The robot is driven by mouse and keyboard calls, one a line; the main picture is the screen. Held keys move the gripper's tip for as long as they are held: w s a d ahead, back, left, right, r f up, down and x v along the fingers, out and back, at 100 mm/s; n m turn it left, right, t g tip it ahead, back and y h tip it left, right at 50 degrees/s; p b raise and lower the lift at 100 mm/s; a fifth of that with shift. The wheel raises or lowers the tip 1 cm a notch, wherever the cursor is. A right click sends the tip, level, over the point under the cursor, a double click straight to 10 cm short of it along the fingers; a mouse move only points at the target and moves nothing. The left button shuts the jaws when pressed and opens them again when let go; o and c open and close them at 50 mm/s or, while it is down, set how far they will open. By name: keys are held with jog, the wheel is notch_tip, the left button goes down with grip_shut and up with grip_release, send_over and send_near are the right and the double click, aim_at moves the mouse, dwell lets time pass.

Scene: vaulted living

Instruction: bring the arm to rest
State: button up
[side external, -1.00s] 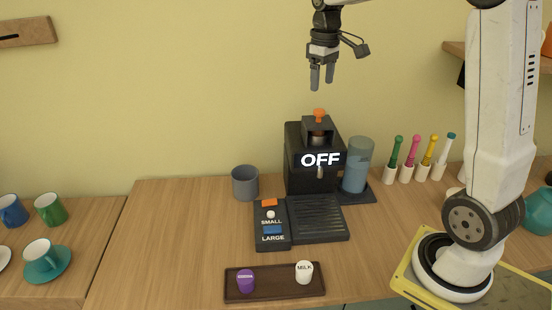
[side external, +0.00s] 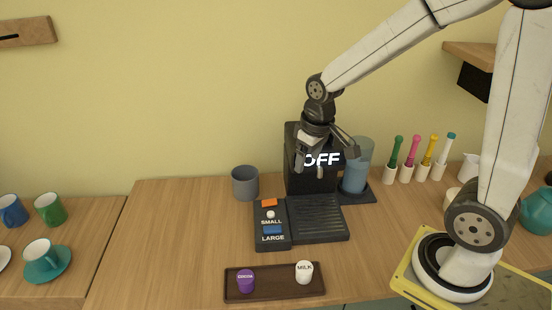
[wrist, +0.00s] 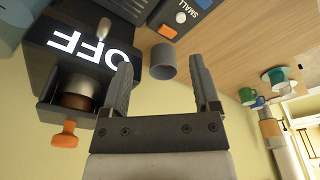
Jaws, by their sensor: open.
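My gripper (side external: 307,168) is open and empty. In the side view it points down in front of the black coffee machine (side external: 296,184), hiding part of its top and its OFF display; whether it touches the machine cannot be told there. In the wrist view both fingers of the gripper (wrist: 161,72) show apart with nothing held between them. The machine (wrist: 38,68) is to their left, with its orange-knobbed part (wrist: 65,135). A grey cup (wrist: 163,62) shows beyond the gap between the fingers, apart from them.
The grey cup (side external: 245,184) stands left of the machine. The button panel (side external: 270,240) and drip tray (side external: 318,220) are in front. A dark tray (side external: 274,289) holds purple and white MILK containers. Coloured-handled tools (side external: 410,160) stand right. Open wall space is at upper left.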

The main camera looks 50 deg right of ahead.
jog(key=s+a+f, duration=0.4)
jog(key=s+f, duration=0.1)
jog(key=s, duration=0.1)
jog(key=shift+a+t, duration=0.2)
jog(key=shift+t, duration=0.2)
dwell(1.2)
